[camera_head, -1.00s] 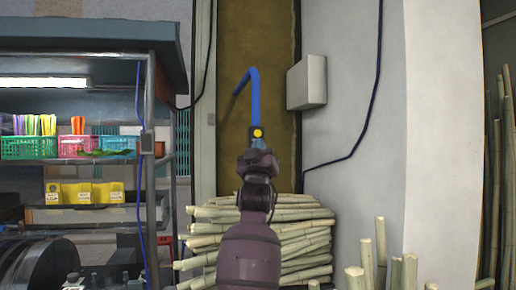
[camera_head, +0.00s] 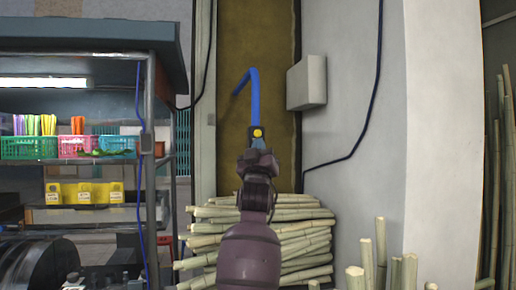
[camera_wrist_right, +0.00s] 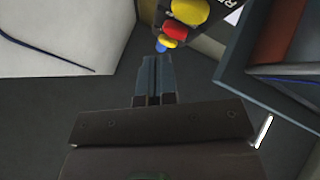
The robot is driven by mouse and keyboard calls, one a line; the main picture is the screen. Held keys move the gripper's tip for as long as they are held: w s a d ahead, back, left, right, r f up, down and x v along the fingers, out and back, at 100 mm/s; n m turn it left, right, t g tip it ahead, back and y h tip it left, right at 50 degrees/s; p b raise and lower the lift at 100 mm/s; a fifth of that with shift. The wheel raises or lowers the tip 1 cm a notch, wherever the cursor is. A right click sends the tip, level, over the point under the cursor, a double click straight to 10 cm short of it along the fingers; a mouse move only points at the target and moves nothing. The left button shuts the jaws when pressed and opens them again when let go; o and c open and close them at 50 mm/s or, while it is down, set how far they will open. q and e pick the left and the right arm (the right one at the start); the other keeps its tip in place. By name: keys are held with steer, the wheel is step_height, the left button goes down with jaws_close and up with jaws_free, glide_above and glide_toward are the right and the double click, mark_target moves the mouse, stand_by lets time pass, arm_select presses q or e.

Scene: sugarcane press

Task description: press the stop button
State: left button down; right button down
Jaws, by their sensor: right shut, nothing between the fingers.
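A dark control box (camera_wrist_right: 206,36) with white lettering shows at the top of the right wrist view. It carries a red button (camera_wrist_right: 174,28) between a large yellow button (camera_wrist_right: 190,11) and a smaller yellow one (camera_wrist_right: 169,43). Which one is the stop button I cannot read. In the head view a bent blue arm (camera_head: 254,97) ends at a small part with a yellow button (camera_head: 257,133). My right gripper (camera_wrist_right: 153,57) is shut and empty, its tips just below the lower yellow button. Contact cannot be told. In the head view my right wrist hides its fingers. My left gripper is not in view.
A pile of cut cane (camera_head: 300,240) lies behind my right arm. A grey wall box (camera_head: 306,83) and a dark cable (camera_head: 355,150) are on the white wall to the right. A metal shelf with baskets (camera_head: 30,147) stands on the left.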

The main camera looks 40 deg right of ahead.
steer(key=shift+w, duration=0.1)
steer(key=shift+w+d, duration=0.2)
steer(key=shift+w, duration=0.05)
stand_by(0.3)
steer(key=shift+w+d, duration=0.2)
steer(key=shift+w, duration=0.1)
stand_by(0.7)
steer(key=shift+w, duration=0.1)
stand_by(0.4)
steer(key=shift+a, duration=0.1)
steer(key=shift+s+a+p, duration=0.25)
steer(key=shift+s+p, duration=0.1)
steer(key=shift+s, duration=0.4)
